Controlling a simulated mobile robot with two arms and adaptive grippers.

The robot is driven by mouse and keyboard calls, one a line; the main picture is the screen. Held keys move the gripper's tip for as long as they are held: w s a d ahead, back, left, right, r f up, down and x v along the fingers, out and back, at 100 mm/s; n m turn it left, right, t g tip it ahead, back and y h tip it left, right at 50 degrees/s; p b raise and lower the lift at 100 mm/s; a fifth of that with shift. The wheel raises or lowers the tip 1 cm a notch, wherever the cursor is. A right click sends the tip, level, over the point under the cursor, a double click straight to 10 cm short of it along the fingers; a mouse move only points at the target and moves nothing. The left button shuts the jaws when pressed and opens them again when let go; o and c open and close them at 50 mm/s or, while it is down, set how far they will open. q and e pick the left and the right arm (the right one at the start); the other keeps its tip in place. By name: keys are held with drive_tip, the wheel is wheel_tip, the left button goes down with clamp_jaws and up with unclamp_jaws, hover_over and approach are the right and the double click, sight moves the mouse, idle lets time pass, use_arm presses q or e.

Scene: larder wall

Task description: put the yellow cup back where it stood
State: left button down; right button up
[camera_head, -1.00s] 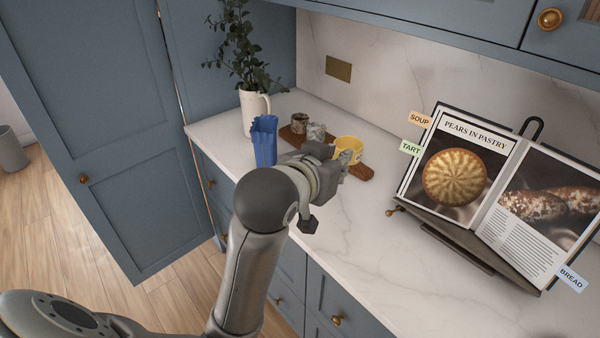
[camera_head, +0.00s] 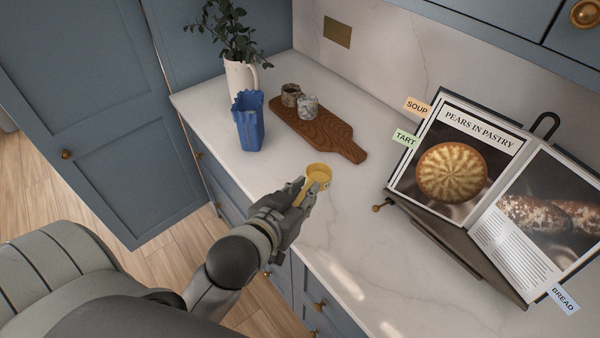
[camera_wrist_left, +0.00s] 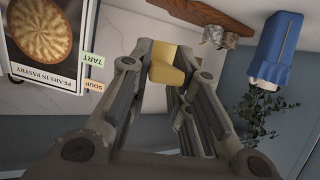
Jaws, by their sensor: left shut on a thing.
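The yellow cup (camera_head: 318,178) is in my left gripper (camera_head: 307,190), over the white counter in front of the wooden board. The gripper is shut on the cup's near side. The yellow cup also shows between the fingers in the left wrist view (camera_wrist_left: 167,66). I cannot tell whether its base touches the counter. The wooden board (camera_head: 325,133) lies farther back, with two small speckled cups (camera_head: 308,107) at its far left end. The right half of the board is bare. My right gripper is not in view.
A blue fluted vase (camera_head: 249,128) stands left of the board, with a white jug (camera_head: 240,80) of leafy stems behind it. An open cookbook (camera_head: 465,180) on a stand fills the right.

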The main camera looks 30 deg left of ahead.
use_arm(q)
drive_tip(key=shift+s+f, duration=0.15)
drive_tip(key=shift+f, duration=0.1)
drive_tip(key=w+a+f, duration=0.4)
drive_tip(key=w, duration=0.1)
drive_tip(key=w+a+f, duration=0.4)
drive_tip(key=a+f, duration=0.1)
drive_tip(key=shift+w+a+f, duration=0.1)
drive_tip(key=shift+w, duration=0.3)
drive_tip(key=shift+w+a+f, duration=0.1)
drive_tip(key=shift+f, duration=0.1)
wheel_tip(320, 180, down, 3)
drive_tip(key=shift+w+a+r, duration=0.1)
drive_tip(key=shift+a, duration=0.05)
drive_tip(key=shift+f, duration=0.35)
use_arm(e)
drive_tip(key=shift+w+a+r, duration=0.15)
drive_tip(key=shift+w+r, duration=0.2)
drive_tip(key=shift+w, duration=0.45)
use_arm(q)
drive_tip(key=shift+f, duration=0.1)
drive_tip(key=c, duration=1.3)
unclamp_jaws()
drive_tip(key=shift+c, duration=0.2)
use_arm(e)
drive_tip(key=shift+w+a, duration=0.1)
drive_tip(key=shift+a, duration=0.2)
